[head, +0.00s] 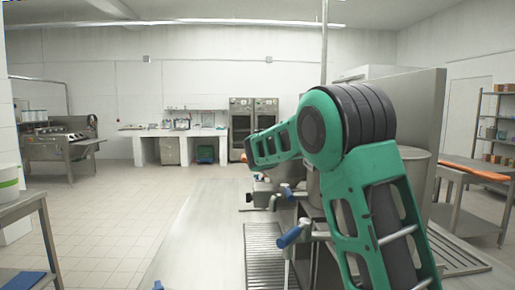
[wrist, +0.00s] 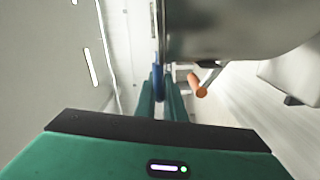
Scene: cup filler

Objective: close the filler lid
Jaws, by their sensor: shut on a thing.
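The steel cup filler (head: 413,165) stands right of centre in the head view, partly covered by my green arm. Blue-ended levers (head: 290,237) show at its front. In the wrist view my gripper (wrist: 160,92) has its green fingers on either side of an upright blue bar (wrist: 157,74), which looks like a handle, and is shut on it. A large curved steel body (wrist: 240,28) fills the upper right, close by the fingers. I cannot tell which part is the lid or how far it is open. My gripper is hidden in the head view.
An orange-ended lever (wrist: 201,91) sits just right of my fingers. A tall steel panel (head: 428,110) stands behind the filler. A side table (head: 22,205) is at the left, and a slotted grate (head: 265,255) lies below the filler. The tiled floor to the left is clear.

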